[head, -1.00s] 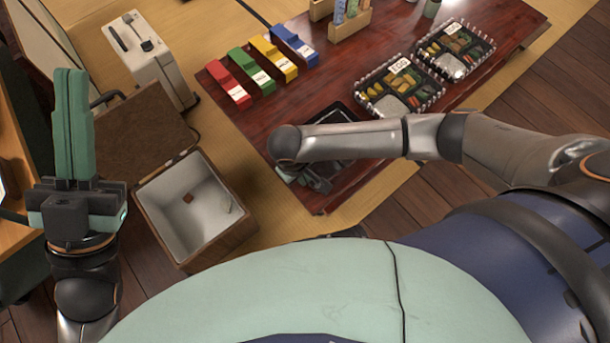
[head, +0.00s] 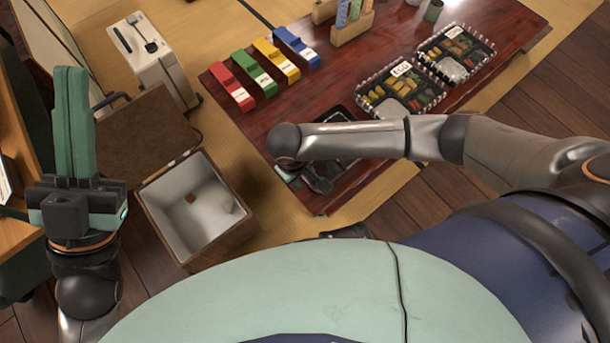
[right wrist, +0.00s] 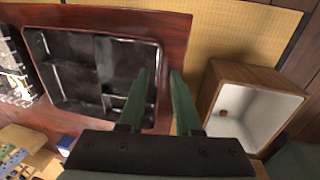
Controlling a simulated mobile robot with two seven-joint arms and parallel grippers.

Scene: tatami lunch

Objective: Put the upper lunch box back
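Two filled lunch boxes stand side by side on the low red-brown table, a nearer one (head: 402,90) and a farther one (head: 455,53), each with several foods in dark compartments. An empty black divided tray (head: 338,115) lies near the table's front-left corner, partly hidden by my right arm. It shows larger in the right wrist view (right wrist: 75,75). My right gripper (right wrist: 160,72) is open there, one green finger over the tray's inside and the other outside its rim. I cannot tell whether it touches. My left gripper (head: 72,70) is shut and empty, pointing up, away from the table.
An open wooden box with a white inside (head: 192,215) stands on the floor left of the table. Red (head: 232,88), green (head: 256,74), yellow (head: 277,62) and blue (head: 297,47) packs line the table's far-left edge. A wooden holder (head: 350,28) stands behind.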

